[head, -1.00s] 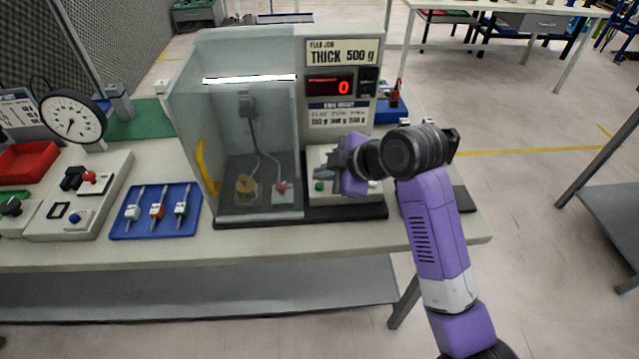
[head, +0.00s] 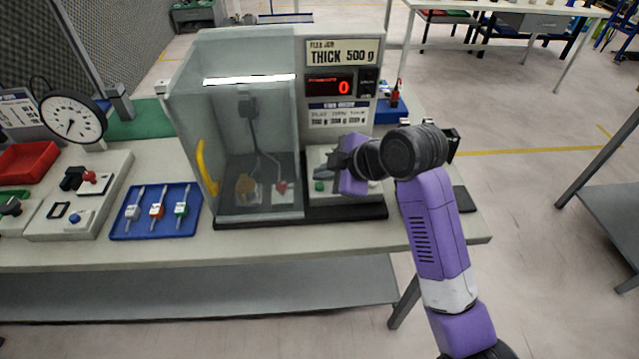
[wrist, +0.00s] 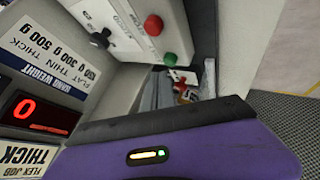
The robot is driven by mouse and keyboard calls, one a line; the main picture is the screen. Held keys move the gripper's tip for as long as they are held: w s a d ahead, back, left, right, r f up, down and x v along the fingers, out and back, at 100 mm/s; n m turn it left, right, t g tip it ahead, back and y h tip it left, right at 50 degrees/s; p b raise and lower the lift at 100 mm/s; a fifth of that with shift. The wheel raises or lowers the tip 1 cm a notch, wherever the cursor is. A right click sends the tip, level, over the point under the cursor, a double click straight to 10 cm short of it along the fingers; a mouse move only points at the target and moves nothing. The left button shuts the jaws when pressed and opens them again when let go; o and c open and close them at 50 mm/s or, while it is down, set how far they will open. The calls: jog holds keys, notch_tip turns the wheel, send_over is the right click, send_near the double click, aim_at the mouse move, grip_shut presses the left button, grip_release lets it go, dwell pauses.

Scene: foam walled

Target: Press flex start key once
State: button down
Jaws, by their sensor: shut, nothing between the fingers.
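The tester's control panel (head: 345,195) stands right of the clear chamber. A green button (head: 319,186) is on its left part, and it shows in the wrist view (wrist: 170,59) beside a red button (wrist: 153,25). I cannot read a label that marks either as the flex start key. My gripper (head: 335,160) is shut and empty, just above and right of the green button in the head view. It hides part of the panel, and contact cannot be told. The display (head: 331,86) reads a red 0 under a sign, "THICK 500 g".
The clear chamber (head: 235,130) with a yellow handle (head: 206,167) stands left of the panel. A blue tray (head: 155,225) with several small tools, a dial gauge (head: 72,118) and a red bin (head: 28,160) are further left. The bench front is clear.

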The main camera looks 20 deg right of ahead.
jog(key=shift+f, duration=0.4)
